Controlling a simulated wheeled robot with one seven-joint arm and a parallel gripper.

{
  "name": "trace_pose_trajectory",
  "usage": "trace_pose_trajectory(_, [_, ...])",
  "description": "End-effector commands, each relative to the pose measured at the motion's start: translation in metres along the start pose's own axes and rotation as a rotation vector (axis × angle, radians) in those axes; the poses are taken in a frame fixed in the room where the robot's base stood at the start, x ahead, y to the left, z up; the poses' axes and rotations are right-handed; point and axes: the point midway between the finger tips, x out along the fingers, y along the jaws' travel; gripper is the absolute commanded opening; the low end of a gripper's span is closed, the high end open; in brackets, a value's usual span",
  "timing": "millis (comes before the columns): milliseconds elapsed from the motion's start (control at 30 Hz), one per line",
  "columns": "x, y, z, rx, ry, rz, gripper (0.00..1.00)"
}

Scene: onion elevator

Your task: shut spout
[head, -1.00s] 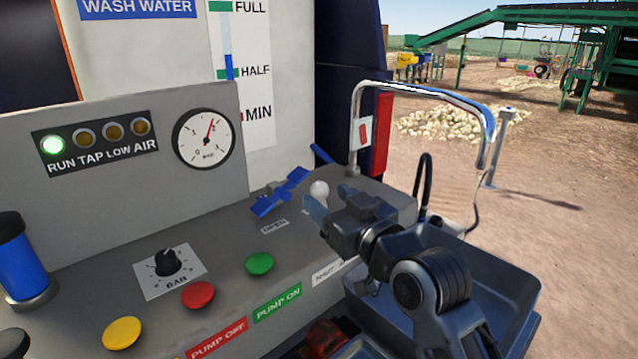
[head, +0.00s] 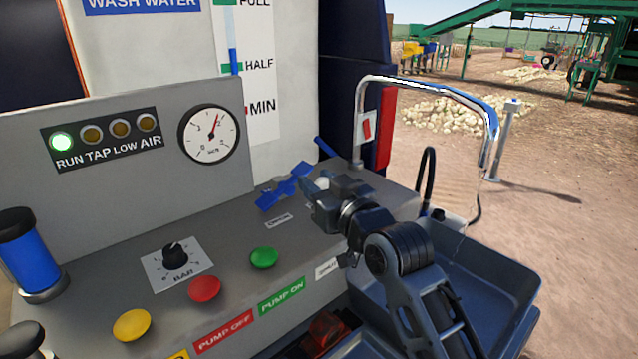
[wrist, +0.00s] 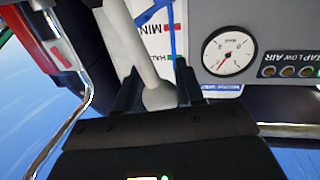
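My gripper (head: 328,189) reaches over the back right of the grey panel in the head view. Its two fingers stand on either side of a pale ball knob (head: 321,184), which they partly hide. In the wrist view, the knob (wrist: 160,96) on its pale rod (wrist: 141,45) sits between the fingers (wrist: 158,90), close to the palm. The fingers look open around it, and I cannot tell whether either touches it. A blue handle-like part (head: 284,187) lies just left of the gripper. A small label (head: 278,220) is in front of it. A SHUT label (head: 327,268) is nearer the front edge.
Green (head: 264,258), red (head: 205,288) and yellow (head: 132,324) buttons and a black dial (head: 175,255) are on the panel. A gauge (head: 209,134) stands behind. A chrome rail (head: 425,88) and a dark tray (head: 495,270) lie to the right.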

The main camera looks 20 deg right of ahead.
Motion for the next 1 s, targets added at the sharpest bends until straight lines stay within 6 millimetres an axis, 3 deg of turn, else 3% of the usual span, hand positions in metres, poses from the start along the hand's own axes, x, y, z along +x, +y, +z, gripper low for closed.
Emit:
trace_pose_trajectory(367, [0.000, 0.000, 0.000, 0.000, 0.000, 0.000, 0.00])
trace_pose_trajectory(633, [0.000, -0.001, 0.001, -0.005, 0.002, 0.000, 0.00])
trace_pose_trajectory(1000, [-0.003, -0.016, 0.005, -0.151, 0.031, 0.001, 0.00])
